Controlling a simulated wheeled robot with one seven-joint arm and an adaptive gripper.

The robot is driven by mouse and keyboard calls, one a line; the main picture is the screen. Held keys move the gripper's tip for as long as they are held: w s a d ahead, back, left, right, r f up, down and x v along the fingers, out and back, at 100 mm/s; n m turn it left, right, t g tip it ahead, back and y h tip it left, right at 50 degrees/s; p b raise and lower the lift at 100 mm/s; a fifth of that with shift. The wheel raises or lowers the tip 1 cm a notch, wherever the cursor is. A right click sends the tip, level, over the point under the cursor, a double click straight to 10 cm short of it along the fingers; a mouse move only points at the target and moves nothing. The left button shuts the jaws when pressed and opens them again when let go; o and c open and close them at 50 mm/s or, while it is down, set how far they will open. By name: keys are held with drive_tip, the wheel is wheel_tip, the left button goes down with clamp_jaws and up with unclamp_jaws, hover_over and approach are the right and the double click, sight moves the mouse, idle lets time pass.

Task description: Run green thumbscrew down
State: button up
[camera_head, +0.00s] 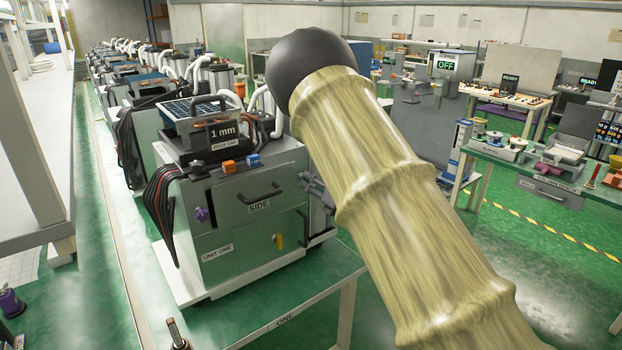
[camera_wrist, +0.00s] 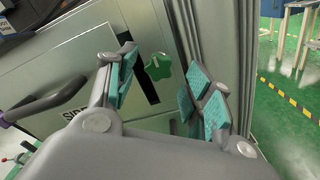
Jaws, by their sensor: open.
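The green thumbscrew (camera_wrist: 158,66) shows in the wrist view as a lobed knob on the grey face of the cabinet, beside a dark upright slot. My gripper (camera_wrist: 165,84) is open, with its teal-padded fingers on either side of the knob in the picture. The knob appears beyond the fingertips, and I see no contact. In the head view my gripper (camera_head: 318,190) is at the right side of the cabinet marked UNIT ONE (camera_head: 230,246). My arm hides part of that side, and I cannot make out the green thumbscrew there.
A drawer handle (camera_head: 260,194) marked SIDE juts out close to my gripper. A yellow knob (camera_head: 278,241) and a purple knob (camera_head: 202,214) are on the cabinet front. Black cables (camera_head: 160,205) hang at its left.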

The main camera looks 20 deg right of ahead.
drive_tip(key=shift+x, duration=1.05)
drive_tip(key=c, duration=1)
drive_tip(key=shift+f, duration=0.1)
